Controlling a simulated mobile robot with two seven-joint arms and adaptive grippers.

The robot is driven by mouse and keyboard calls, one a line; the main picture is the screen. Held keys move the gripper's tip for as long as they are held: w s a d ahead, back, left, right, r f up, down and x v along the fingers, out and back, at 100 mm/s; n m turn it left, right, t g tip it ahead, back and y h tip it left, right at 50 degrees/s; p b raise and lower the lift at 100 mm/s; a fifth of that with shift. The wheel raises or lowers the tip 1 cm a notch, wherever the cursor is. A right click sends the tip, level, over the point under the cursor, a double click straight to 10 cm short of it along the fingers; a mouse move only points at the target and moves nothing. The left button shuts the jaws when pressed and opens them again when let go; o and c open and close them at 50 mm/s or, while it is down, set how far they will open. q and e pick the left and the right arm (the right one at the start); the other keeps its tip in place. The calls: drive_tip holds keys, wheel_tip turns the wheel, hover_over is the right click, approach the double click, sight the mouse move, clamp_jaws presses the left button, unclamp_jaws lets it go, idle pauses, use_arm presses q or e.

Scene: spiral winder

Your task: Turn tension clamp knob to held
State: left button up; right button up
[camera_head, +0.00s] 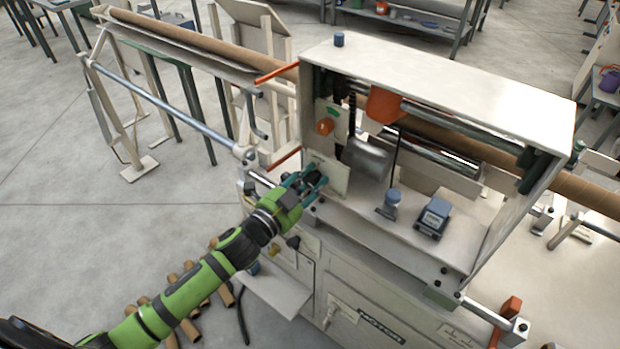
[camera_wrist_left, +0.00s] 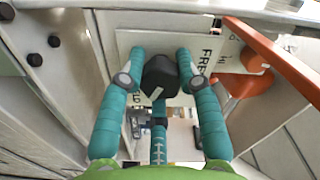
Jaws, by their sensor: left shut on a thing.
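The tension clamp knob (camera_wrist_left: 160,77) is black with a white pointer line, on a pale label plate (camera_wrist_left: 130,42). In the wrist view its pointer line slants towards the lower left. Part of the word "FREE" shows to the right of the knob; other lettering is partly hidden by the fingers. My left gripper (camera_wrist_left: 161,72) has its teal fingers around the knob, shut on it. In the head view my left gripper (camera_head: 314,181) is at the plate (camera_head: 332,172) on the machine's left front, and the knob is mostly hidden. My right gripper is not in view.
An orange knob (camera_head: 324,127) sits above the plate. An orange lever (camera_wrist_left: 275,60) passes close to the right of the fingers in the wrist view. A blue-grey box (camera_head: 433,218) and a small blue-topped part (camera_head: 392,197) stand right.

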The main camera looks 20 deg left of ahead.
use_arm(q)
drive_tip(key=shift+w+r+m, duration=0.1)
drive_tip(key=shift+r+m, duration=0.3)
drive_tip(key=shift+m, duration=0.2)
drive_tip(key=o, duration=1.1)
drive_tip(key=shift+d, duration=0.1)
drive_tip(key=shift+o, duration=0.2)
drive_tip(key=shift+d+f, duration=0.1)
drive_tip(key=shift+f, duration=0.05)
drive_tip(key=shift+s+a+f, duration=0.2)
drive_tip(key=shift+s, duration=0.1)
drive_tip(key=v, duration=1.1)
drive_tip(key=shift+s+r, duration=0.2)
drive_tip(key=shift+s, duration=0.1)
